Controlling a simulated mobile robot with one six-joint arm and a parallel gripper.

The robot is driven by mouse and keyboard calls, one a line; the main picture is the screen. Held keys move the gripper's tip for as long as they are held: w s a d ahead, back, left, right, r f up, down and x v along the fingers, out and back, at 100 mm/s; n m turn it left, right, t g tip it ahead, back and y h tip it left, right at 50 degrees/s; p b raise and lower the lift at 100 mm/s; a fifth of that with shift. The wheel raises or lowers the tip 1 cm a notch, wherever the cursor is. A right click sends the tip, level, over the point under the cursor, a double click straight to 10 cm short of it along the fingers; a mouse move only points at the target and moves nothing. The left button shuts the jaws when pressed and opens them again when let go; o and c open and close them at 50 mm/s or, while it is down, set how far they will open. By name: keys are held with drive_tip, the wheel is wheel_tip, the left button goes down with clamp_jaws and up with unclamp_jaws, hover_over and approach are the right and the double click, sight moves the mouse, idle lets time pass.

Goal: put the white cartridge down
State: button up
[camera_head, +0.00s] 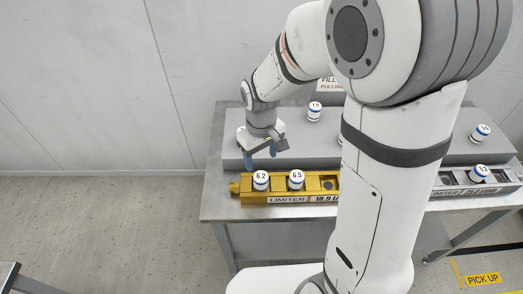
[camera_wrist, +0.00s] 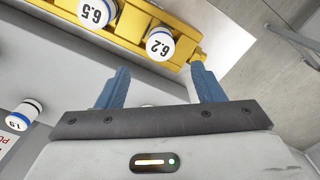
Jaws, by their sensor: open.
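Several white cartridges with blue bands are in view, and I cannot tell which one the task means. The 6.2 cartridge (camera_head: 261,181) stands upright at the left end of the yellow limiter rack (camera_head: 250,198); it also shows in the wrist view (camera_wrist: 160,44). The 6.5 cartridge (camera_head: 296,180) stands upright beside it in the same rack, and at the top of the wrist view (camera_wrist: 97,12). My gripper (camera_head: 260,158) is open with its blue fingers apart, behind and above the 6.2 cartridge. No held cartridge shows between the fingers in the wrist view (camera_wrist: 160,84).
Another cartridge (camera_head: 314,111) stands on the raised grey block (camera_head: 232,152) behind. A grey limiter rack (camera_head: 447,190) at right holds one cartridge (camera_head: 480,172), with one more (camera_head: 481,132) behind. My arm hides the table's middle.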

drive_tip(key=s+d+r+m+t, duration=0.3)
drive_tip(key=s+d+r+m, duration=0.3)
drive_tip(key=s+d+r, duration=0.6)
drive_tip(key=shift+s+d+r, duration=0.2)
drive_tip(key=shift+s+r, duration=0.05)
drive_tip(key=shift+r, duration=0.25)
